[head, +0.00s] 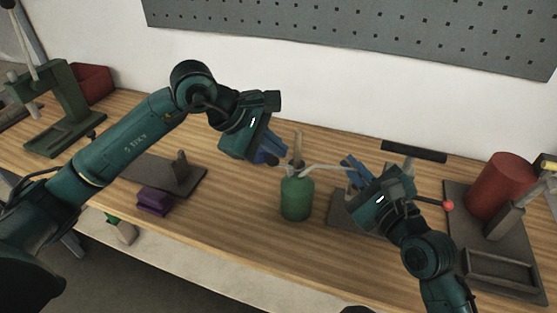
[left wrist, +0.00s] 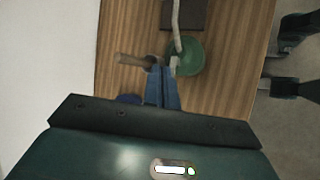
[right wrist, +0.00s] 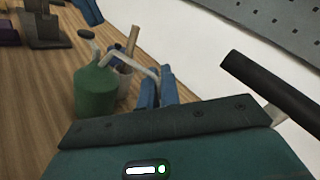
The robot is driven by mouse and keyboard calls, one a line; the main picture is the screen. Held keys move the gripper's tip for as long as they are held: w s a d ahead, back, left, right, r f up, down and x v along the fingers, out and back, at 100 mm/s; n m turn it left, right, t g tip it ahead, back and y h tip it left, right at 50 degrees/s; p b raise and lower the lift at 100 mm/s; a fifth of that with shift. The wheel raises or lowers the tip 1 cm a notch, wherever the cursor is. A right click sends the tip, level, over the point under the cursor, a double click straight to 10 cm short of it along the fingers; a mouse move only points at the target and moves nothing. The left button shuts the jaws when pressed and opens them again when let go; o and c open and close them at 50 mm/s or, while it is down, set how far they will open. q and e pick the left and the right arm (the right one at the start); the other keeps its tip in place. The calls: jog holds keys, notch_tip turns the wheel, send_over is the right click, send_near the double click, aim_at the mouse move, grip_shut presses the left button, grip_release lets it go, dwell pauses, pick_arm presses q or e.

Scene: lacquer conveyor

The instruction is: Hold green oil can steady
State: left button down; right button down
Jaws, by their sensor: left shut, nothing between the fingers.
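The green oil can (head: 296,198) stands upright on the wooden bench, its thin pale spout reaching right. It also shows in the left wrist view (left wrist: 190,58) and the right wrist view (right wrist: 95,92). My left gripper (head: 274,159) is shut and empty, just above and left of the can; its fingertips (left wrist: 160,70) appear beside the can's top in the left wrist view. My right gripper (head: 347,170) is at the spout's outer end. Its fingers (right wrist: 159,78) overlap the spout tip in the right wrist view; whether they grip it is unclear.
A pale cup (right wrist: 124,70) with a wooden handle (right wrist: 132,42) stands close behind the can. A purple block (head: 153,201) and dark plate (head: 187,185) lie left. A red cylinder (head: 500,186) stands right. The bench in front of the can is clear.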

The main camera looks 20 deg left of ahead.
pick_arm(q)
jog(key=shift+d+r, duration=0.2)
jog(key=shift+r, duration=1.05)
jog(key=shift+d+r, duration=0.15)
jog(key=shift+r, duration=1.05)
pick_arm(e)
jog(key=c, duration=1.5)
grip_release()
jog(key=shift+c, duration=0.2)
